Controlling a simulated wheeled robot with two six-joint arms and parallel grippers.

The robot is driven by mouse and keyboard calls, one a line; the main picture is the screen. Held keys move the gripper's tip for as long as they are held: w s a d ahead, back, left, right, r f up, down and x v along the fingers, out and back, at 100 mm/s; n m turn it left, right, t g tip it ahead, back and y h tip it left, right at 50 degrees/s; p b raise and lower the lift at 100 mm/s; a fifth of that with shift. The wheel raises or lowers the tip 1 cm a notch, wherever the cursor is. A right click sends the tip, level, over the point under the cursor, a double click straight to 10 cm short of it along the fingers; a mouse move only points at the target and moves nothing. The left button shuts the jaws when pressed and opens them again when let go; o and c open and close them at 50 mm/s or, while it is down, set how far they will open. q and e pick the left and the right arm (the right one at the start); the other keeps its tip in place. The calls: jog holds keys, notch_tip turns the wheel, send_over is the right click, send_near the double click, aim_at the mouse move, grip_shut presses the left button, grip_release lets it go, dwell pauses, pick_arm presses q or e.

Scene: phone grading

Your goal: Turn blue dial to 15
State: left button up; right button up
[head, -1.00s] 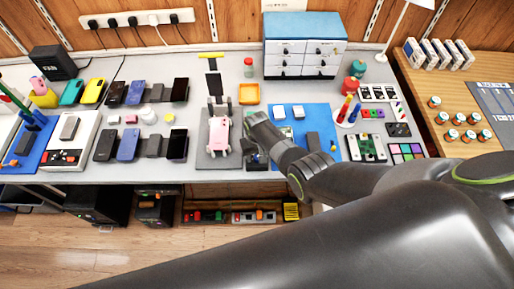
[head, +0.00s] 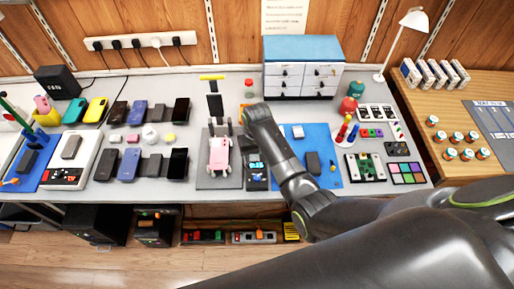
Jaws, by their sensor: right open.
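My right gripper (head: 249,133) is at the end of the dark arm that reaches in from the right, over the middle of the bench. It is open and small in the picture, partly covered by my own wrist. Just below it on the bench lies a dark device (head: 256,178) with a small light-blue patch (head: 257,165). I cannot make out a blue dial or its scale marks at this size. Whether the fingers touch the device cannot be told. My left gripper is not in view.
A blue mat (head: 322,140) lies to the right, partly behind my forearm. A drawer cabinet (head: 303,75) stands behind. Several phones lie in rows at the left.

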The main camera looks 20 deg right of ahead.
notch_tip(320, 180, up, 4)
jog(key=shift+r, duration=0.1)
dwell(0.6)
